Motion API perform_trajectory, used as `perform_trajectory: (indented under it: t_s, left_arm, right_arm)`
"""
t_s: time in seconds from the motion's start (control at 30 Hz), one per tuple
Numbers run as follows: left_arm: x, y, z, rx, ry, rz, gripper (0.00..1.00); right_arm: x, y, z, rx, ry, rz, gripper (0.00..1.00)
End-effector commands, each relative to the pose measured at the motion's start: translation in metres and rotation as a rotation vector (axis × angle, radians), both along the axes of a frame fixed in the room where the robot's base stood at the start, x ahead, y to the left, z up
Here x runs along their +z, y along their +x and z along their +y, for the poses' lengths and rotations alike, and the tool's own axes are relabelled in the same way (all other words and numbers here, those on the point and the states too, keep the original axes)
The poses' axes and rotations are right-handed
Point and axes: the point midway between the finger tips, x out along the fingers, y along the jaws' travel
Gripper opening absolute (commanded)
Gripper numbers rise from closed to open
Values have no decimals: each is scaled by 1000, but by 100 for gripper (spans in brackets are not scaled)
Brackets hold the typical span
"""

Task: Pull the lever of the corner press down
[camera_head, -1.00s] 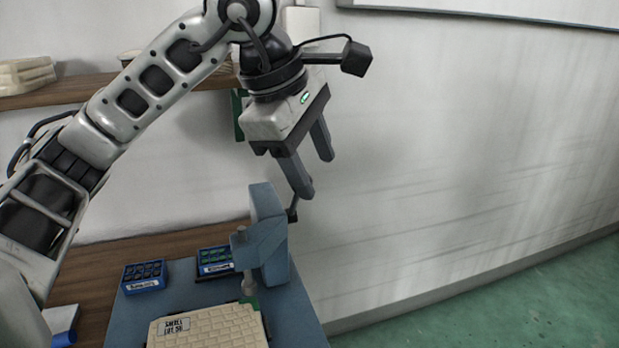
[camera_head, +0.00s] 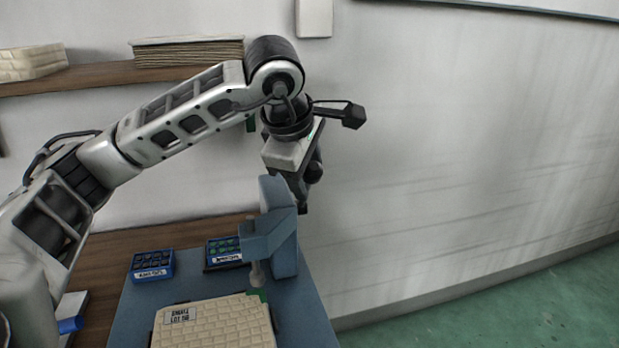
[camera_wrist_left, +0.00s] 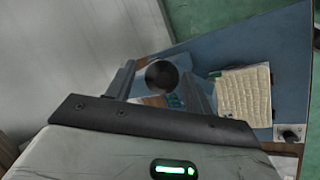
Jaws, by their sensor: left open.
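The blue-grey corner press (camera_head: 283,245) stands at the back right of the blue board, its plunger (camera_head: 257,274) above the tray panel's far right corner. The lever's round black knob (camera_head: 314,172) is at the press's right, beside my left gripper (camera_head: 303,200). In the left wrist view the knob (camera_wrist_left: 161,76) lies between the two fingers of my open left gripper (camera_wrist_left: 162,88), with gaps on both sides. The lever's rod is mostly hidden behind the press and gripper. The cream tray panel (camera_head: 215,325) lies in front of the press. My right gripper is not in view.
Two blue boxes of small parts, one at the left (camera_head: 152,265) and one beside the press (camera_head: 222,252), stand behind the panel. A shelf (camera_head: 100,82) with stacked panels runs along the wall. The wall (camera_head: 450,150) is close behind; right of the board is open floor.

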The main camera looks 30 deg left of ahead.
Motion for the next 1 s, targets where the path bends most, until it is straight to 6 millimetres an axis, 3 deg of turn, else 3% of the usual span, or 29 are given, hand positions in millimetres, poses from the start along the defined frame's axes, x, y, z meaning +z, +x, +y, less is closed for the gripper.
perform_trajectory:
  t_s: [0.2, 0.5, 0.57, 0.7, 1.0]
  left_arm:
    - [-16, 9, 2, 0, 0, 0, 52]
    - [-18, 10, 2, 0, 0, -1, 52]
    - [-18, 10, 2, 0, -1, -1, 38]
    - [-18, 10, 2, 0, -1, -1, 0]
    - [-21, 19, -10, -19, 19, -20, 0]
  right_arm:
    - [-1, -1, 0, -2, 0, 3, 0]
    - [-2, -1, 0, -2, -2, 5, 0]
    - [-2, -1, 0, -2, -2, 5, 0]
    - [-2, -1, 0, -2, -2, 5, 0]
    - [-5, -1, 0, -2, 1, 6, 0]
